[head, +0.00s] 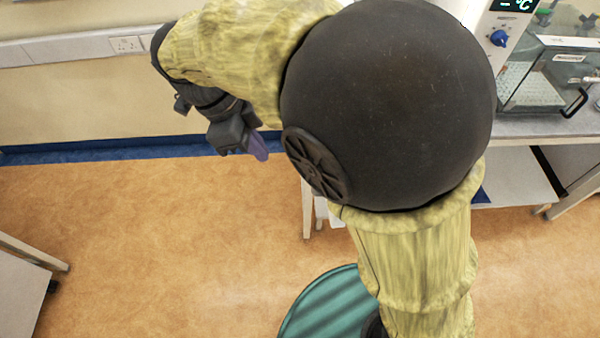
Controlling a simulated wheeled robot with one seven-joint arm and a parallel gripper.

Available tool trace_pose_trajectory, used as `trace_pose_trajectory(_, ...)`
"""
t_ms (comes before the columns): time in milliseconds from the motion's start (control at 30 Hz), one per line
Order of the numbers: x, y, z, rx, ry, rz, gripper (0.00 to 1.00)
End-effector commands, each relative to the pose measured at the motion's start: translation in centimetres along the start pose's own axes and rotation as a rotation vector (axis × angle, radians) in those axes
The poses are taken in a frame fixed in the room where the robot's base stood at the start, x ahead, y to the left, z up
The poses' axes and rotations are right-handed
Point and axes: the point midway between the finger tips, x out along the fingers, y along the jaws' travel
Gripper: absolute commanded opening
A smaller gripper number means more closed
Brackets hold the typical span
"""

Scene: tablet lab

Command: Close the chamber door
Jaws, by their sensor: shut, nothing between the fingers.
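The chamber (498,38) stands on the bench at the top right, cut off by the picture's edge. It has a dark display and a blue knob. Its clear door (568,68) has a black handle (575,103) at the lower right; I cannot tell how far it stands from the frame. Part of the chamber is hidden behind my arm's dark joint. My gripper (258,148) is shut and empty, pointing down over the floor at the upper left, well to the left of the chamber and apart from it.
The chamber's bench (515,127) has a lower shelf (513,178). A table corner (18,295) shows at the lower left. The orange floor (150,240) between is free.

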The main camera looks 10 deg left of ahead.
Motion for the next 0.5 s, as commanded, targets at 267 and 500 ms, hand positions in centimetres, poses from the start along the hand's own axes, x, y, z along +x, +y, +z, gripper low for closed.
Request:
trace_pose_trajectory(267,4.3,0.1,-0.1,0.001,0.004,0.004,0.00)
trace_pose_trajectory(500,8.5,0.0,-0.1,0.002,0.004,0.004,0.00)
